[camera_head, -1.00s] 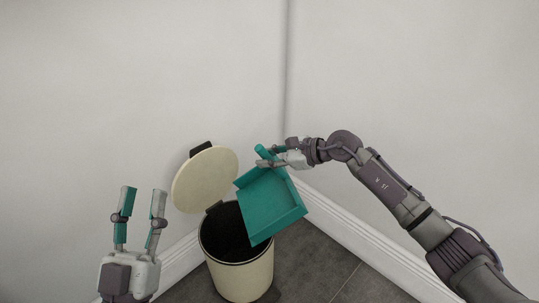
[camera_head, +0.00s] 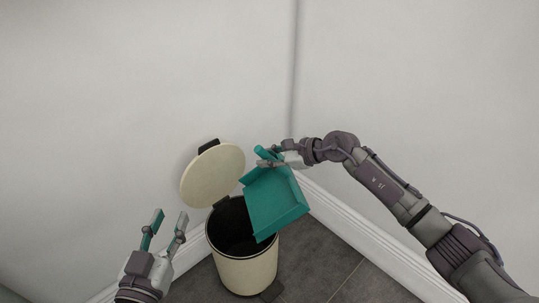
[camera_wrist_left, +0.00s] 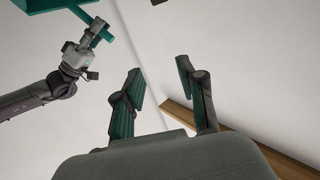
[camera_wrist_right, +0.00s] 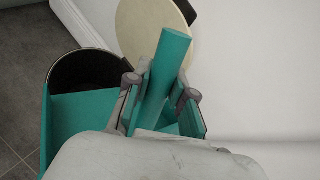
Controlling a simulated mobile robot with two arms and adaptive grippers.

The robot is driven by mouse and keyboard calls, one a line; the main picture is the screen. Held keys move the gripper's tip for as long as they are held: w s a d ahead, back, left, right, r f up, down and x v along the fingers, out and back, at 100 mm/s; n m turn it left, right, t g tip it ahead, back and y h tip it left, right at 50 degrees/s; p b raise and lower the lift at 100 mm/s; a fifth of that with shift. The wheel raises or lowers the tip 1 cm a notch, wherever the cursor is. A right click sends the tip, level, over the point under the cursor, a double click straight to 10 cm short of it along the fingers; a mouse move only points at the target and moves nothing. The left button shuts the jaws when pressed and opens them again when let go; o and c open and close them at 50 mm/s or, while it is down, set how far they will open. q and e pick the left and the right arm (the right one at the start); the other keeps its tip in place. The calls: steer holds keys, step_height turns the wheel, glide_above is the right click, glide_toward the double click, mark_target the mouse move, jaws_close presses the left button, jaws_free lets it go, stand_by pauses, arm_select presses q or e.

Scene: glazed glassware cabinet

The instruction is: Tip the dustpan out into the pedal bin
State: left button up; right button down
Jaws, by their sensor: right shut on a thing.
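The teal dustpan (camera_head: 274,203) is tilted, its pan hanging down over the right part of the pedal bin's opening. No debris shows on it. The cream pedal bin (camera_head: 246,272) stands on the floor with its round lid (camera_head: 213,175) raised; its dark inside is partly hidden by the dustpan. My right gripper (camera_head: 268,158) is shut on the dustpan's handle, which also shows between the fingers in the right wrist view (camera_wrist_right: 163,75). My left gripper (camera_head: 168,228) is open and empty, left of the bin and apart from it; its spread fingers show in the left wrist view (camera_wrist_left: 162,90).
Pale walls meet in a corner (camera_head: 296,80) behind the bin. A white skirting board (camera_head: 350,220) runs along the wall at right. Grey floor tiles (camera_head: 325,265) are clear to the right of the bin. A dark pedal (camera_head: 272,290) sticks out at the bin's foot.

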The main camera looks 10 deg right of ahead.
steer(key=shift+s+a+r+h+p, duration=0.15)
steer(key=shift+a+h+p, duration=0.15)
steer(key=shift+a+p, duration=0.55)
steer(key=shift+p, duration=0.3)
steer(key=shift+a, duration=0.2)
arm_select(q)
steer(key=s+a+f+g+y+p, duration=0.2)
steer(key=s+a+f+g+p, duration=0.1)
steer(key=s+f+g, duration=0.4)
steer(key=s+a+f+g+y+p, duration=0.1)
steer(key=s+a+f+g+p, duration=0.2)
steer(key=s+f+g, duration=0.4)
steer(key=shift+s+f+n+y, duration=0.3)
steer(key=shift+f+n+y, duration=0.1)
steer(key=shift+f, duration=1.65)
arm_select(e)
steer(key=shift+s+a+n+h, duration=0.15)
steer(key=shift+a+n+h, duration=0.3)
steer(key=shift+a, duration=0.65)
steer(key=shift+s+a+n+h, duration=0.15)
steer(key=shift+a+h, duration=0.5)
steer(key=shift+a, duration=0.45)
arm_select(q)
steer(key=shift+a, duration=0.1)
